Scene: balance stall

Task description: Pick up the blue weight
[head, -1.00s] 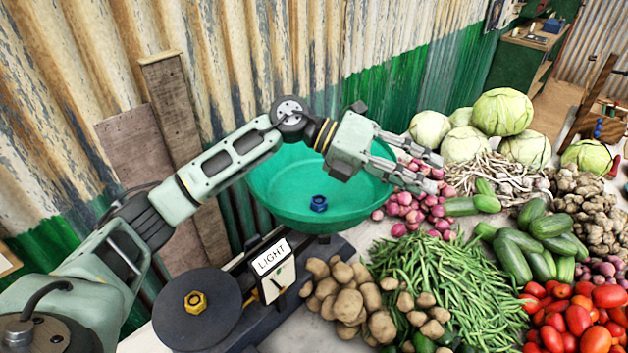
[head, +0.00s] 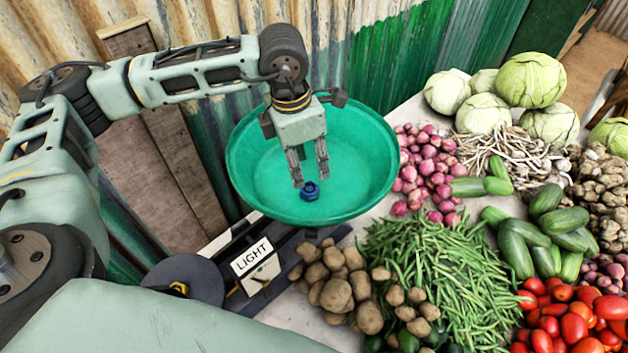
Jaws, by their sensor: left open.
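The blue weight (head: 309,191) is a small dark blue nut-like piece. It lies in the green pan (head: 372,185) of the balance, towards the pan's near side. My left gripper (head: 309,181) points down over the pan with its two fingers apart. The fingertips are close to the weight, just behind and above it in the picture; I cannot tell whether they touch it. Nothing shows between the fingers as held. My right gripper is not in the head view.
The balance has a "LIGHT" sign (head: 252,257) and a dark round plate (head: 196,272) with a yellow weight (head: 179,288), partly hidden by my arm. Potatoes (head: 337,294), green beans (head: 438,270) and onions (head: 425,165) crowd the pan's right and near sides. A corrugated wall stands behind.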

